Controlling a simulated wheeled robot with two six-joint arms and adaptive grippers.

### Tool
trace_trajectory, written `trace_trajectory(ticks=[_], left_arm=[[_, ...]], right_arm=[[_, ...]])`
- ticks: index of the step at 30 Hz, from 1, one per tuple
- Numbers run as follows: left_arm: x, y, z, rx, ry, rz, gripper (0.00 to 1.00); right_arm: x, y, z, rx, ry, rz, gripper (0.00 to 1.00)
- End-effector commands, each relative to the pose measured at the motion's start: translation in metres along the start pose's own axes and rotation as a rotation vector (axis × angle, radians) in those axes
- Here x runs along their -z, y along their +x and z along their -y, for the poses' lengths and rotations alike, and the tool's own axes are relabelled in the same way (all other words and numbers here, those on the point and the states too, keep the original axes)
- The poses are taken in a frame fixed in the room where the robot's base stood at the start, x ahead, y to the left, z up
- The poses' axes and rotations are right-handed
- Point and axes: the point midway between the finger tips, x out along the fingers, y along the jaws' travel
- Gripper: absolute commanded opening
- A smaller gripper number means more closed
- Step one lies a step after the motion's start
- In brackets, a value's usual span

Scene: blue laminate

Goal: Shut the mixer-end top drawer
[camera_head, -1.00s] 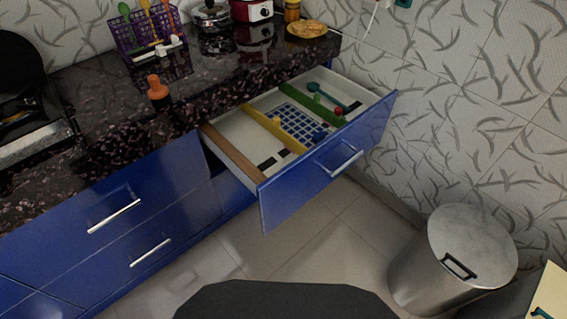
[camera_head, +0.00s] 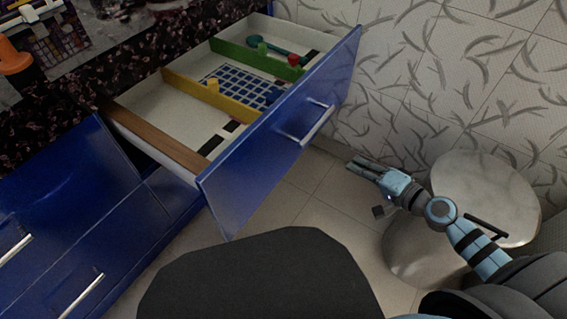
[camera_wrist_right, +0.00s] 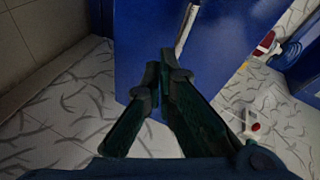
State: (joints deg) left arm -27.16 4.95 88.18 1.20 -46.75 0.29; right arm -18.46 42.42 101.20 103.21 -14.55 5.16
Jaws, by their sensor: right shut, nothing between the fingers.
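The top drawer (camera_head: 280,136) stands pulled open, its blue front well away from the dark speckled counter. Its bar handle (camera_head: 305,125) is on the front, and a handle (camera_wrist_right: 187,28) also shows on the blue panel in the right wrist view. My right gripper (camera_head: 361,167) is shut and empty, to the right of and below the drawer front, apart from it in the head view. In the right wrist view its fingers (camera_wrist_right: 163,72) overlap the blue panel; I cannot tell whether they touch. My left gripper is out of view.
The drawer holds dividers, a blue grid (camera_head: 240,88) and small coloured items. A metal bin (camera_head: 480,195) stands at the right, behind my right arm. Patterned wall tiles are close on the right. An orange-topped bottle (camera_head: 14,58) stands on the counter.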

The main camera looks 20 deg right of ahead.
Motion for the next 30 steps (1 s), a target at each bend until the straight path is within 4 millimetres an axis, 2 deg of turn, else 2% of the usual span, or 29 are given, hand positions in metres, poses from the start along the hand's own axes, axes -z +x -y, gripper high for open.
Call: trace_trajectory(ticks=[1, 3, 6, 7, 11, 17, 21, 25, 30], left_arm=[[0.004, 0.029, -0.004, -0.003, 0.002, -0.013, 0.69], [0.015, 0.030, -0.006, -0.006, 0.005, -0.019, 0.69], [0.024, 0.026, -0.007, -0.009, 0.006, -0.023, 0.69], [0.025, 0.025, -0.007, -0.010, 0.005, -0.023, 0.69], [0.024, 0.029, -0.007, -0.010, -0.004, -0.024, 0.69], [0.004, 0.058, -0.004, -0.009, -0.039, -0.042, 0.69], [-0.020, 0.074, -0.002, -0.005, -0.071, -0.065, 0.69], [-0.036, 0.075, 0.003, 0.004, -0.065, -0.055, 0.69], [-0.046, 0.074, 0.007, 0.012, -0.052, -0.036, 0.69]], right_arm=[[-0.016, 0.013, 0.016, 0.115, 0.067, 0.062, 0.00], [-0.031, 0.012, 0.061, 0.238, 0.166, 0.157, 0.00], [-0.046, 0.005, 0.099, 0.321, 0.253, 0.248, 0.00], [-0.047, 0.004, 0.105, 0.332, 0.265, 0.262, 0.00], [-0.046, 0.005, 0.117, 0.346, 0.281, 0.271, 0.00], [-0.049, 0.024, 0.127, 0.341, 0.285, 0.270, 0.00], [-0.055, 0.047, 0.136, 0.340, 0.287, 0.270, 0.00], [-0.062, 0.074, 0.145, 0.339, 0.287, 0.273, 0.00], [-0.070, 0.106, 0.154, 0.337, 0.284, 0.272, 0.00]])
